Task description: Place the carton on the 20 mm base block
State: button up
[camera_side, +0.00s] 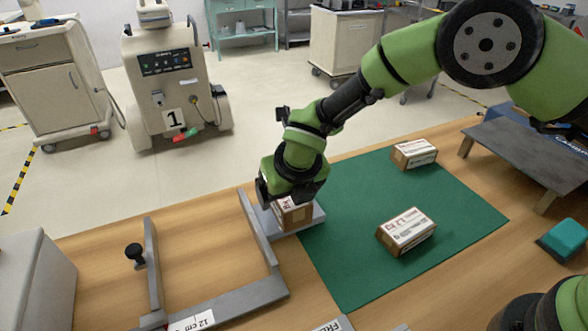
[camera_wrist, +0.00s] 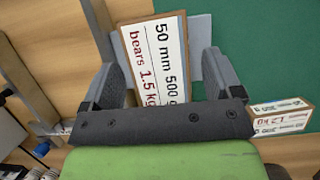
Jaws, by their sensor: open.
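A brown carton (camera_side: 295,214) with a white label sits on a thin grey base block (camera_side: 317,216) at the left edge of the green mat. In the wrist view the carton (camera_wrist: 157,55) reads "50 mm 500 g" and "bears 1.5 kg". It looks turned relative to the grey block (camera_wrist: 200,50), which shows on both sides of it. My gripper (camera_side: 290,196) is low over the carton. In the wrist view my gripper (camera_wrist: 166,72) is open, with one finger on each side of the carton. Any contact between fingers and carton is unclear.
Two more cartons lie on the green mat (camera_side: 350,275): one at the front (camera_side: 407,231), one behind (camera_side: 415,154). A grey frame (camera_side: 235,300) with a black knob (camera_side: 134,252) stands left. A raised grey platform (camera_side: 530,150) and a teal box (camera_side: 565,240) are right.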

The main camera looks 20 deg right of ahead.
jog(key=v, duration=0.9)
jog(key=shift+s+r, duration=0.1)
jog(key=shift+r, duration=0.05)
jog(key=s+d+r+m, duration=0.4)
jog(key=d+r+m, duration=0.25)
jog(key=m, duration=0.35)
jog(key=s+d+r+m, duration=0.3)
jog(key=d+r+m, duration=0.3)
jog(key=r+m, duration=0.3)
jog(key=s+d+r+m+t+y, duration=0.1)
jog(key=s+d+m, duration=0.1)
jog(key=s+m, duration=0.5)
jog(key=s+d+m+t+y, duration=0.1)
jog(key=s+d+m, duration=0.2)
jog(key=s+m, duration=0.4)
jog(key=m, duration=0.7)
jog(key=shift+s+d+r+t, duration=0.25)
jog(key=shift+s+r+t, duration=0.1)
jog(key=shift+r+t, duration=0.05)
